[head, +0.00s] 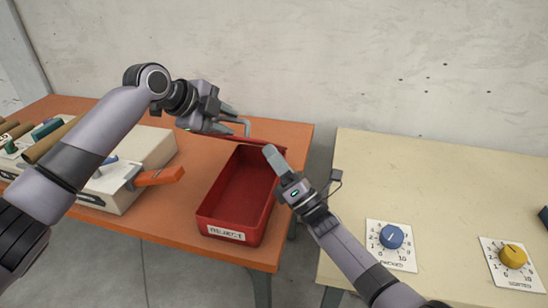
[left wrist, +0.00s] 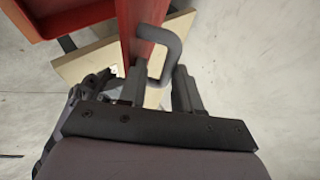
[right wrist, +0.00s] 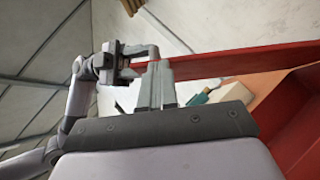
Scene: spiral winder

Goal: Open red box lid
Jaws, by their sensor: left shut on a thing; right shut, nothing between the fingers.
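The red box (head: 240,190) stands on the orange table with its inside exposed. Its red lid (head: 255,141) is raised at the far side, seen nearly edge-on; it also shows in the left wrist view (left wrist: 140,22) and the right wrist view (right wrist: 240,62). My left gripper (head: 238,122) is shut on the lid's grey bent handle (left wrist: 170,45). My right gripper (head: 270,152) is shut and empty, close to the lid's right end above the box; its fingers show in the right wrist view (right wrist: 156,82). I cannot tell whether they touch the lid.
A pale machine (head: 145,150) with an orange lever (head: 158,176) stands left of the box. Rolls (head: 45,140) lie at the far left. A gap separates the orange table (head: 285,133) from the pale table (head: 440,180), which carries a blue dial (head: 391,236) and a yellow dial (head: 513,256).

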